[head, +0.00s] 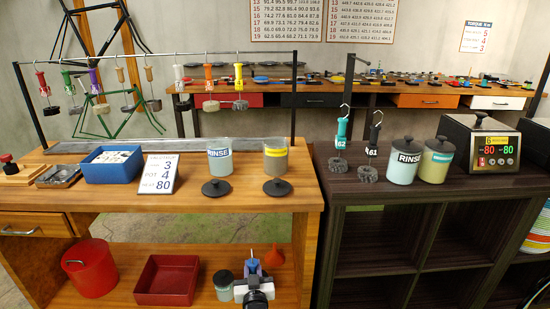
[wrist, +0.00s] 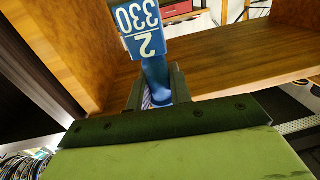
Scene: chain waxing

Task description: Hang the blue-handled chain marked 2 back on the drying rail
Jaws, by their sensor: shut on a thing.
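My gripper (head: 253,274) is low in front of the wooden bench's lower shelf in the head view. In the wrist view my gripper (wrist: 157,92) is shut on the blue handle (wrist: 154,76), which carries a blue tag (wrist: 142,30) reading 2 and 330. The handle also shows small in the head view (head: 252,254). Its chain cannot be made out in either view. The drying rail (head: 140,54) runs between two black posts above the bench, higher than my gripper. Handles in several colours hang from it, with chains below.
The bench (head: 110,210) holds a blue tray (head: 112,165), a number card (head: 160,174), a RINSE jar (head: 219,158) and a yellow-labelled jar (head: 276,157). A red pot (head: 90,268), red bin (head: 166,281) and orange funnel (head: 275,257) stand on the lower shelf. A dark shelf unit (head: 430,190) adjoins at right.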

